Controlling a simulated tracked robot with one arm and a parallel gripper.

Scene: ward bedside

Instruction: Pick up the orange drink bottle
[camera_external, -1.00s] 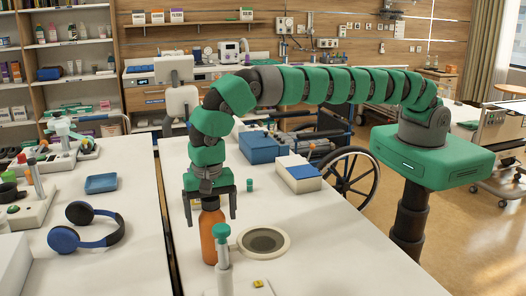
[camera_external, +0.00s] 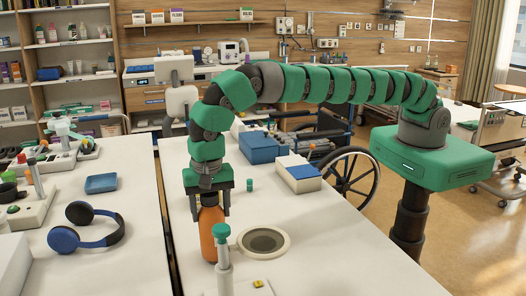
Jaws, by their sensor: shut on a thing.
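The orange drink bottle (camera_external: 210,238) stands upright on the white table, left of a round plate-like disc. My gripper (camera_external: 210,207) comes down from above and is shut on the upper part of the bottle, one finger on each side. The bottle's top is hidden behind the gripper. The bottle's base appears to rest on the table, partly behind a joystick-like post.
A grey post with a green knob (camera_external: 222,262) stands just in front of the bottle. A round disc (camera_external: 281,254) lies close on the right. A small green cylinder (camera_external: 250,185), a blue-and-white box (camera_external: 299,175) and blue headphones (camera_external: 66,240) are nearby. The table's right front is clear.

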